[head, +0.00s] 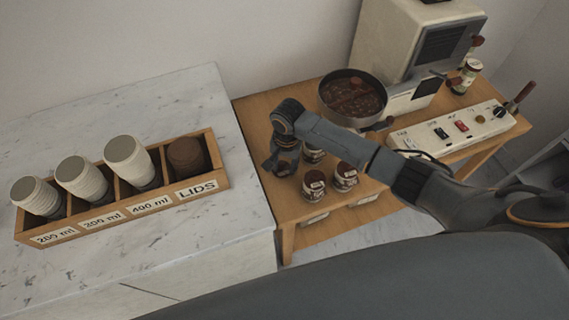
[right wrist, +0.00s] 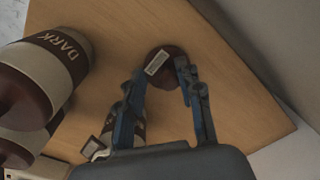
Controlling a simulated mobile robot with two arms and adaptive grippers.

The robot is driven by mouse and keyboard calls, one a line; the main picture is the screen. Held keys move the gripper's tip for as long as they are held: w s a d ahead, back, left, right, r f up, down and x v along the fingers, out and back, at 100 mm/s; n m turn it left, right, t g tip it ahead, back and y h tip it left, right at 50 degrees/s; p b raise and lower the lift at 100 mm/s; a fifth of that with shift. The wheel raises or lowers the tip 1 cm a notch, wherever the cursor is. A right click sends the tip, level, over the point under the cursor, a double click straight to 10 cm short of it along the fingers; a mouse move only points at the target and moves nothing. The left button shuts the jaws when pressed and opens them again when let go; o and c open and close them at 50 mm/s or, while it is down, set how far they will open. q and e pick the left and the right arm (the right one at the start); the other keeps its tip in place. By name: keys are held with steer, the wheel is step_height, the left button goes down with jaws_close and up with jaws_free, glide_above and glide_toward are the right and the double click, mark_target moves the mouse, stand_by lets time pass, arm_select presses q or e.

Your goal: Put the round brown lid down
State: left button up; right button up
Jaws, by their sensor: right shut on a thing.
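The round brown lid (right wrist: 165,66), dark with a small white label on it, is between the fingertips of my right gripper (right wrist: 158,76) in the right wrist view. The gripper is shut on it, above or at the wooden table top; I cannot tell whether the lid touches the wood. In the head view my right gripper (head: 282,166) is over the near left part of the wooden table (head: 262,128), beside the jars, and it hides most of the lid. My left gripper is not in view.
Jars with brown tops (head: 345,176) stand close right of the gripper; one labelled DARK (right wrist: 62,65) shows in the wrist view. A pan (head: 352,96) sits behind. On the marble counter at left, a wooden box (head: 120,222) holds cups and brown lids (head: 186,156).

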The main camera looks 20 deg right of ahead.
mark_target(286, 170)
steer(key=o, duration=1.1)
steer(key=shift+f, duration=0.1)
steer(key=shift+c, duration=0.2)
step_height(286, 170, up, 12)
steer(key=shift+s+d, duration=0.15)
steer(key=shift+d, duration=0.05)
